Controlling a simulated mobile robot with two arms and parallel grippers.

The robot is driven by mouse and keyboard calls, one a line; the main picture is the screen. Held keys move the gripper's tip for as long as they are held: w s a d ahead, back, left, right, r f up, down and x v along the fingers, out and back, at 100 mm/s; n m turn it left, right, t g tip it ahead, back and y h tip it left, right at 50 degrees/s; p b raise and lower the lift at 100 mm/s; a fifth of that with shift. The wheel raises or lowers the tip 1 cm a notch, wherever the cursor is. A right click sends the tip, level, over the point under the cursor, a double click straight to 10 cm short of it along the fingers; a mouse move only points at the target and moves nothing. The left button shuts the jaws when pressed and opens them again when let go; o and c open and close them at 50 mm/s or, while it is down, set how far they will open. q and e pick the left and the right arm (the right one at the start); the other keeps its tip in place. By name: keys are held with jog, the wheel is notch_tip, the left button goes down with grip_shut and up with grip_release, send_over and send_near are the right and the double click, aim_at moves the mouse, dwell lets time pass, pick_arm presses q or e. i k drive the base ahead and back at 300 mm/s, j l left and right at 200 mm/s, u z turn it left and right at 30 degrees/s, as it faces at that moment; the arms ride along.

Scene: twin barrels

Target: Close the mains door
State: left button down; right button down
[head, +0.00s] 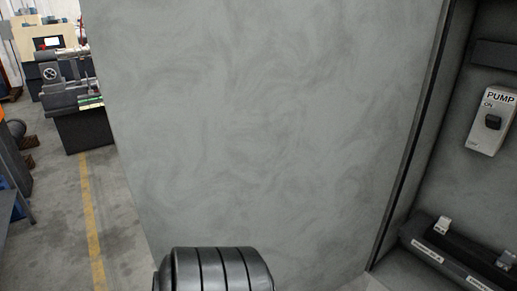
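A large flat grey metal panel (265,130), which looks like the mains door, fills the middle of the head view. It stands open, swung out to the left of the cabinet (475,190), whose inside shows at the right. The panel's right edge meets the cabinet's side. Inside the cabinet is a light switch plate (493,122) marked PUMP and ON, with a black switch. No handle shows on the visible face of the door. Neither of my grippers is in view.
A dark ribbed rounded part (215,270) is at the bottom edge, in front of the door; I cannot tell whether it is mine. A dark labelled rail (445,255) lies low in the cabinet. Machines (70,85) stand far left, beyond open floor with a yellow line (93,225).

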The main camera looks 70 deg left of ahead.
aim_at(280, 129)
jog(key=k+j, duration=0.2)
jog(key=j, duration=0.25)
jog(key=k+j+z, duration=0.15)
jog(key=j, duration=0.35)
jog(key=k+j, duration=0.35)
jog(key=k+j+z, duration=0.15)
jog(key=j, duration=1.35)
jog(key=i+z, duration=0.05)
